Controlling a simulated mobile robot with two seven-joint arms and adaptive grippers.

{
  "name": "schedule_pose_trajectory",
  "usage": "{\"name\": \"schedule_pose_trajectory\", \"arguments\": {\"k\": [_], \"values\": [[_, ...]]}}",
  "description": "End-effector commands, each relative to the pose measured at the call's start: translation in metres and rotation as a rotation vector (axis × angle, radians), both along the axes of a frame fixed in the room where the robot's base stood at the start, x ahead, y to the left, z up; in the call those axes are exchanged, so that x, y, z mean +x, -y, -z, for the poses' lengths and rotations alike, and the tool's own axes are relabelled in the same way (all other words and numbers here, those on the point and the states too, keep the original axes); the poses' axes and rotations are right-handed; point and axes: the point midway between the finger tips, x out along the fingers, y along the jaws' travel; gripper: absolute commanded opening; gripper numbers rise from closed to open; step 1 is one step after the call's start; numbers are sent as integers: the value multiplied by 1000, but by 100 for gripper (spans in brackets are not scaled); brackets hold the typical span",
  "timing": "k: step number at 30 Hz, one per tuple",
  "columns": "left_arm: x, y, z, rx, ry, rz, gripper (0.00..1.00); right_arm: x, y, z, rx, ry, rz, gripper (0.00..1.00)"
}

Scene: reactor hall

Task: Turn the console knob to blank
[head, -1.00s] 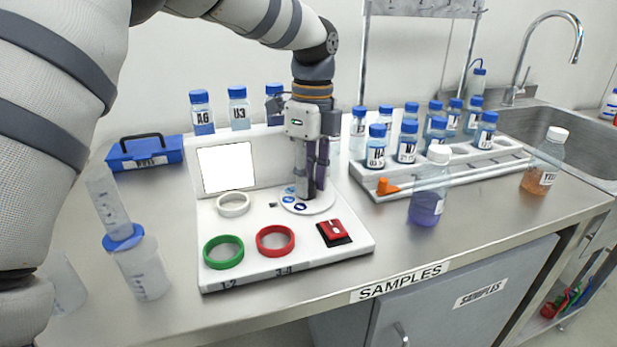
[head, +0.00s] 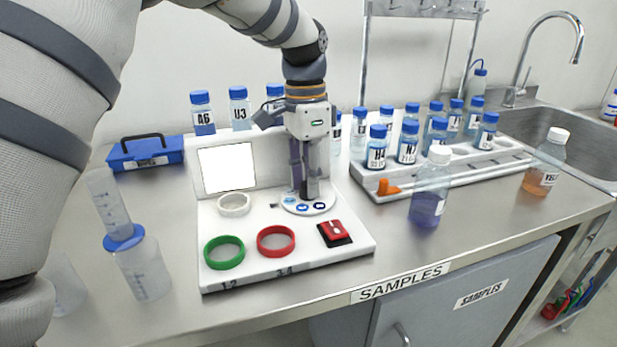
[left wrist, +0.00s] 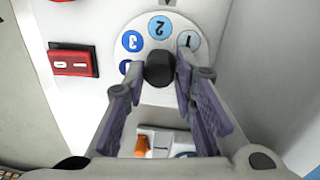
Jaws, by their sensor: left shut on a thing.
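The console knob is a black grip (left wrist: 160,68) on a white round dial (head: 310,207) with blue numbered spots. My left gripper (head: 308,193) points down over the dial; its fingers hide the knob in the head view. In the left wrist view the fingers (left wrist: 156,78) are closed on the black grip. The spots 1, 2 and 3 show there, and another is partly hidden. A small dark pointer (left wrist: 167,2) on the console lies nearest the 2. The console (head: 350,248) has a plain white screen (head: 228,168). My right gripper is not in view.
A red switch (head: 335,232), red ring (head: 276,254), green ring (head: 224,265) and white ring (head: 234,212) are on the console. A bottle rack (head: 455,170) stands to the right, a blue box (head: 146,160) to the left. Capped bottles stand behind.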

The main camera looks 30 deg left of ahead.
Motion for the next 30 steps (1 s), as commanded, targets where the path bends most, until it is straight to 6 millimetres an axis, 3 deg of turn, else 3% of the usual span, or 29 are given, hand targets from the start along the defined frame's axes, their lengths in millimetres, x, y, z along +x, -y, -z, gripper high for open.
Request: {"name": "schedule_pose_trajectory", "arguments": {"k": [30], "values": [[-2, -2, 0, 2, 1, -962, 0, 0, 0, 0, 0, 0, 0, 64]]}}
